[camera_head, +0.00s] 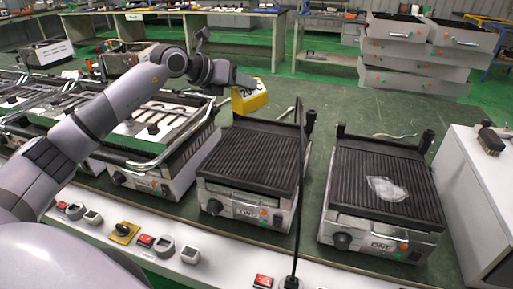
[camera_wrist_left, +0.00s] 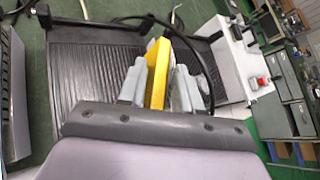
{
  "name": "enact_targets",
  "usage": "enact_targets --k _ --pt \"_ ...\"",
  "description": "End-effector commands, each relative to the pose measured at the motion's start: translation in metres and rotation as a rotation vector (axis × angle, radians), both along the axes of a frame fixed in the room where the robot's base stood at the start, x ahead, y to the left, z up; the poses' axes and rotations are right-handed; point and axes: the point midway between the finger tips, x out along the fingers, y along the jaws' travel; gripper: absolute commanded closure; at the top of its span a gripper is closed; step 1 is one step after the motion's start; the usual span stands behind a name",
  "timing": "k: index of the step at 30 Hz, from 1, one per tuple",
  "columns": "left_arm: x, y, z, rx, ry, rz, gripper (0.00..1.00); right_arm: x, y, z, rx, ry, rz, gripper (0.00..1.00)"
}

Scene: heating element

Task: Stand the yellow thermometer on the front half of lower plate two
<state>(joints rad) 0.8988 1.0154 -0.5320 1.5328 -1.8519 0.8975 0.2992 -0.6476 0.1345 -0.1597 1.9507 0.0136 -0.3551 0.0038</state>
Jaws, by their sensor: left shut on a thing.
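The yellow thermometer (camera_head: 250,99) is a flat yellow block with dark marks on its face, held upright in the air behind the middle grill. My left gripper (camera_head: 238,84) is shut on it; the wrist view shows the thermometer (camera_wrist_left: 158,72) edge-on between the two grey fingers. The ridged dark plate (camera_head: 250,158) of the middle grill is bare and lies in front of and below the thermometer. A second ridged plate (camera_head: 365,180) on the right grill carries a clear crumpled item (camera_head: 386,189). My right gripper is not in view.
A thin black upright line (camera_head: 298,190) crosses the middle grill's right side. A white counter (camera_head: 150,240) with several small switches and knobs runs along the front. More grills stand left, partly behind my arm. A white cabinet (camera_head: 475,190) stands right.

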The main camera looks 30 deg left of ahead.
Motion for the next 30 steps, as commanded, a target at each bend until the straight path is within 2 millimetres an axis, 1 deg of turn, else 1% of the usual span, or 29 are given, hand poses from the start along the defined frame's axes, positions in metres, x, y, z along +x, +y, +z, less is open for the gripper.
enact_targets --k 1,2,5,8,15,18,21,26,30 --pt "0.002 0.005 0.005 -0.001 -0.003 0.013 1.00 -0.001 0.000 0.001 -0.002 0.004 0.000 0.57" --pt "0.002 0.007 0.004 -0.002 -0.003 0.018 1.00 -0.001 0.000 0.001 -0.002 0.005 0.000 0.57" --pt "0.003 0.010 -0.008 -0.002 0.001 0.026 1.00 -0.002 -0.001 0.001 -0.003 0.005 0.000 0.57" --pt "0.002 0.010 -0.032 -0.003 0.004 0.026 1.00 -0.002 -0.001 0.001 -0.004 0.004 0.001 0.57" --pt "0.002 0.009 -0.097 -0.005 0.003 0.025 1.00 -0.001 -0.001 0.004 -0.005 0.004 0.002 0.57" --pt "0.002 0.009 -0.121 -0.006 0.001 0.025 1.00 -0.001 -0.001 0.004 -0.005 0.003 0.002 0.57" --pt "0.002 0.009 -0.139 -0.004 -0.001 0.025 1.00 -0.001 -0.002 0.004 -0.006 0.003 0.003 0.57" --pt "0.003 0.008 -0.152 -0.004 -0.004 0.023 1.00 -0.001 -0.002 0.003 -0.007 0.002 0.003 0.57" --pt "0.002 0.008 -0.172 -0.005 -0.001 0.024 1.00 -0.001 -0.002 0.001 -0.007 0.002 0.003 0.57"
